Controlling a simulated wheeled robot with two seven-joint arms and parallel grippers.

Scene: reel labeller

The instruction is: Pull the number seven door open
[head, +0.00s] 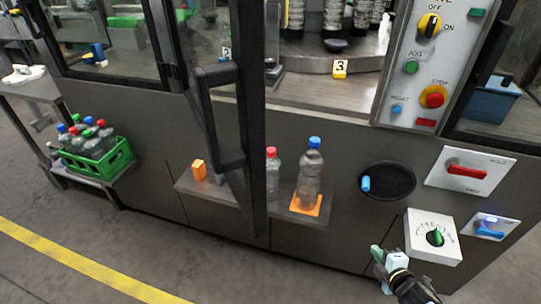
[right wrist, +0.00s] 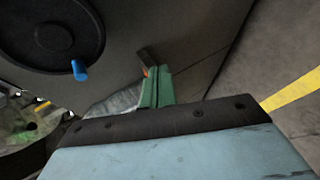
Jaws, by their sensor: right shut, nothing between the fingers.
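A dark-framed door (head: 253,150) with a long dark bar handle (head: 208,112) stands in the middle of the head view. It appears swung out from the machine front, with the interior showing to its right. No number seven is readable on it or elsewhere, so I cannot tell whether it is the number seven door. My right gripper (head: 384,257) is at the lower right, in front of the lower panel, well apart from the handle. Its green fingers (right wrist: 155,88) are shut and empty in the right wrist view. My left gripper is not in view.
Bottles (head: 309,175) stand on a small shelf (head: 232,201) behind the door's lower part. A black disc with a blue knob (head: 366,184), a white dial box (head: 433,237) and a switch panel (head: 411,70) are to the right. A green bottle crate (head: 97,165) is at left. The front floor is clear.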

